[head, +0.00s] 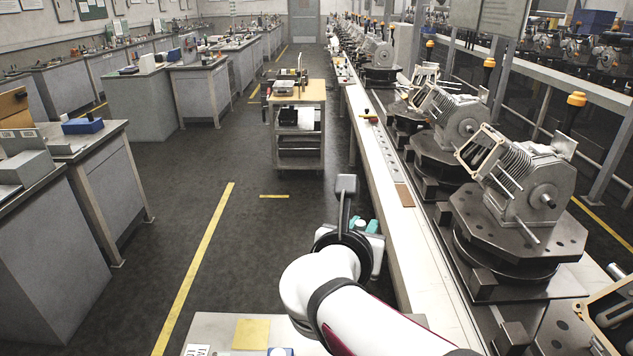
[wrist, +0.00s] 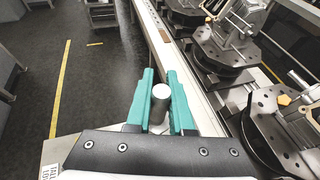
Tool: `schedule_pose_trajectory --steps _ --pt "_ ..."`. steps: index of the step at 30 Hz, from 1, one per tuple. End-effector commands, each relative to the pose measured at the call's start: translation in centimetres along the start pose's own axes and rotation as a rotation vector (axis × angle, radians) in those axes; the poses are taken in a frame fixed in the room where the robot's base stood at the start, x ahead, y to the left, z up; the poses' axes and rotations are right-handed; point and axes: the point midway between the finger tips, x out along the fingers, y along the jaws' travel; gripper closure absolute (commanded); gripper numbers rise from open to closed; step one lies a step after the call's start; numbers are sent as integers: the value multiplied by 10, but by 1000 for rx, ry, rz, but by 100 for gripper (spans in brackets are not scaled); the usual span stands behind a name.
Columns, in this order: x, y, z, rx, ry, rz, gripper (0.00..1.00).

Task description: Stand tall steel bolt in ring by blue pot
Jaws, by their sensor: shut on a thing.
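My gripper (wrist: 160,78) is in the middle of the wrist view, its teal fingers shut on a grey steel bolt (wrist: 161,92). The bolt's round end faces the camera; the fingers hide much of its length, so I cannot tell how tall it is. In the head view my gripper (head: 367,226) is beyond my white arm, left of the conveyor edge, and the bolt is hidden there. A small blue and white thing (head: 281,351) is cut off at the bottom edge; I cannot tell if it is the blue pot. No ring is clearly visible.
A pale table top (head: 215,330) with a yellow square (head: 250,334) lies at the bottom of the head view. The conveyor's white ledge (head: 425,262) runs along the right, beside dark fixtures carrying motor housings (head: 525,185). A cart (head: 300,125) stands on the floor ahead.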

Motion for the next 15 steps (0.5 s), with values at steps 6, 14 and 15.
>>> schedule_pose_trajectory --steps 6,14,15 --pt "36 91 -100 -1 3 -34 100" --pt "36 172 -226 -4 -5 -6 100" --pt "34 178 -239 -5 -5 2 100"
